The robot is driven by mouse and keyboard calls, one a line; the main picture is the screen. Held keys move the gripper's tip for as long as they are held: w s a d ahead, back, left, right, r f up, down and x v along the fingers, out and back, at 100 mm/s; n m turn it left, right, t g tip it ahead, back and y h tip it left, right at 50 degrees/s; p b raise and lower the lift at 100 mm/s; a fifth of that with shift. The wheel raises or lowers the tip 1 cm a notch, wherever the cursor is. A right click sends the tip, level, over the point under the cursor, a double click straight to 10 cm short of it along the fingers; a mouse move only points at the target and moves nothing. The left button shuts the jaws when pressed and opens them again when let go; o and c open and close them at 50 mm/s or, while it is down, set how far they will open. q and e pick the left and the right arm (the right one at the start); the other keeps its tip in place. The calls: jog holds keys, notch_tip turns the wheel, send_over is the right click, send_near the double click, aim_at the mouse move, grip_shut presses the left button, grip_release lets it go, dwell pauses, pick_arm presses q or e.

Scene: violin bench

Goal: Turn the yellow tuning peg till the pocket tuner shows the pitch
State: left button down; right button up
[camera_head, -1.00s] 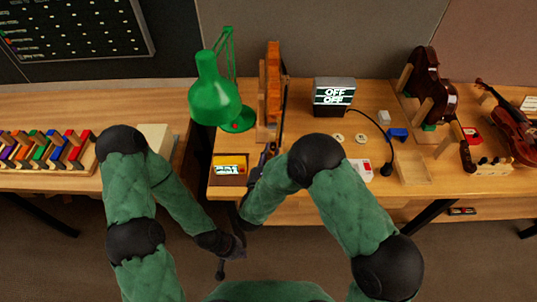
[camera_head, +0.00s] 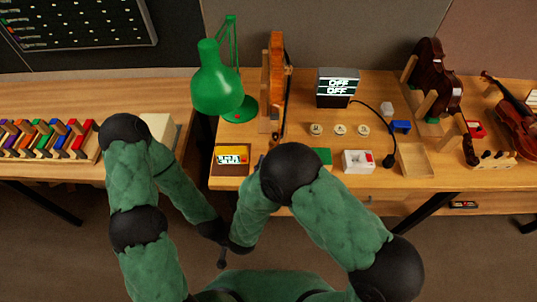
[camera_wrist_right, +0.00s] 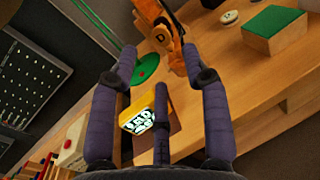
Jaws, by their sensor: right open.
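The yellow pocket tuner (camera_head: 231,157) lies at the bench's front left corner in the head view; its lit display is too small to read. In the right wrist view the tuner (camera_wrist_right: 138,119) is partly hidden behind a finger. An orange violin (camera_head: 277,75) stands upright behind it; its neck end (camera_wrist_right: 160,30) is beyond my fingertips in the wrist view. I cannot make out the yellow tuning peg. My right gripper (camera_wrist_right: 160,65) is open and empty, short of the violin; in the head view my arm mostly hides it. My left gripper (camera_head: 219,243) hangs before the bench, jaws unclear.
A green lamp (camera_head: 218,85) stands left of the violin. A display box (camera_head: 337,85) reads OFF twice. Round lettered discs (camera_head: 340,129), a green block (camera_head: 322,156) and a white box (camera_head: 357,161) lie to the right. A dark cable crosses the bench there.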

jog(key=shift+v, duration=1.2)
dwell(0.8)
